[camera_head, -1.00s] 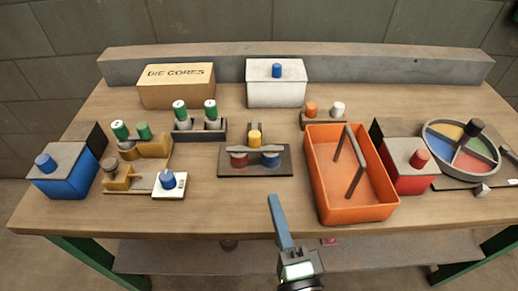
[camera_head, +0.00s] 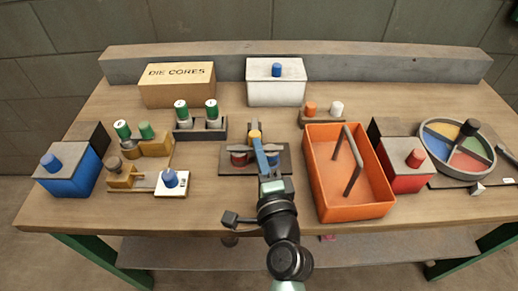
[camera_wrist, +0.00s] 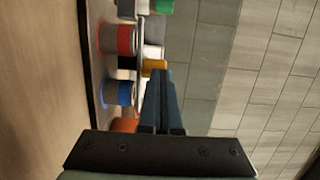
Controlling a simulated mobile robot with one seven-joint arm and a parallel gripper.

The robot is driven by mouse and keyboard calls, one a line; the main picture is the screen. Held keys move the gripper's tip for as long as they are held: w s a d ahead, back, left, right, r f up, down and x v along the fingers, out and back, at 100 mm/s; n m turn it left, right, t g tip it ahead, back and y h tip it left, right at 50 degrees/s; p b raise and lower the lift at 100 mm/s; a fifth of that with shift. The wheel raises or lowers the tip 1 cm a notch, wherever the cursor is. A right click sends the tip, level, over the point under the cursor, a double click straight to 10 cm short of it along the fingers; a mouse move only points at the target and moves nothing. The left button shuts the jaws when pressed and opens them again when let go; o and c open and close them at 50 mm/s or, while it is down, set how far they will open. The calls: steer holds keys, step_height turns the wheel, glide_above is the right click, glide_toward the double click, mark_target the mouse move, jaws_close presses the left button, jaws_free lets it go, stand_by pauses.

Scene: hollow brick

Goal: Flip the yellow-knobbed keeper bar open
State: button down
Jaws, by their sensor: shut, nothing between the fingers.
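The keeper bar (camera_head: 238,149) is a grey bar lying across the tops of a red cylinder (camera_head: 239,159) and a blue cylinder (camera_head: 273,159) on a dark base plate (camera_head: 228,170). Its yellow knob (camera_head: 254,135) stands at the middle and is partly hidden by my gripper (camera_head: 259,140). In the wrist view the knob (camera_wrist: 154,66) appears at the tips of my shut, empty fingers (camera_wrist: 162,76). I cannot tell whether they touch. The red cylinder (camera_wrist: 116,38) and blue cylinder (camera_wrist: 117,93) also show there. My arm hides part of the fixture.
An orange tote (camera_head: 345,210) with a dark handle stands close to the right. A white block with a blue knob (camera_head: 172,183) and a tan fixture (camera_head: 122,178) are left. Green-topped cylinders (camera_head: 211,108) stand behind left.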

steer(key=w+b, duration=0.1)
steer(key=w, duration=0.5)
steer(key=shift+w, duration=0.25)
steer(key=shift+r, duration=0.2)
